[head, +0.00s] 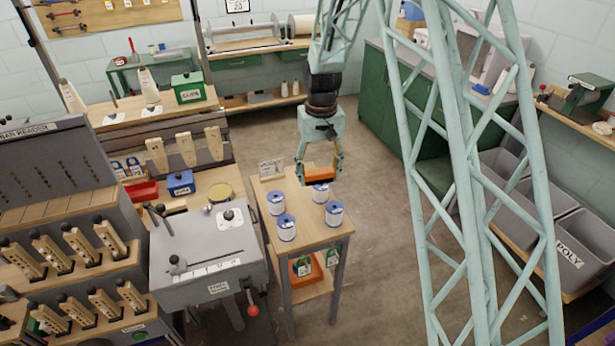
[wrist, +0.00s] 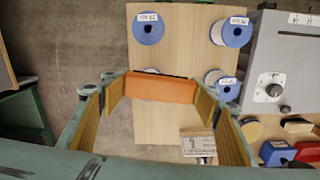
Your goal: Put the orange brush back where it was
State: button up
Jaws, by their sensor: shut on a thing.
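My gripper (head: 320,176) hangs above the back edge of the small wooden table (head: 309,233), its fingers shut on the orange brush (head: 317,174). In the wrist view the brush (wrist: 160,88) shows as a flat orange block spanning the gap between the yellow-lined fingers of my gripper (wrist: 160,95). It is held in the air, above the table top. The brush covers part of one blue-and-white spool (wrist: 152,70) in that view. The brush's underside is hidden, and the frames do not mark its former place.
Several blue-and-white spools (head: 286,227) stand on the table, with a small printed card (head: 271,168) at its back left. An orange item (head: 306,270) with green tags is on the lower shelf. A grey machine (head: 213,262) stands close on the left.

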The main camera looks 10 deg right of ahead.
jog(key=w+f+n+b, duration=0.1)
jog(key=w, duration=1.6)
jog(key=shift+w+f, duration=0.15)
jog(key=shift+f, duration=0.1)
jog(key=shift+f+b, duration=0.55)
jog(key=shift+f, duration=2.5)
jog(key=shift+f+b, duration=0.3)
jog(key=shift+f, duration=1.55)
jog(key=shift+f, duration=0.15)
jog(key=o, duration=1)
jog(key=shift+o, duration=0.2)
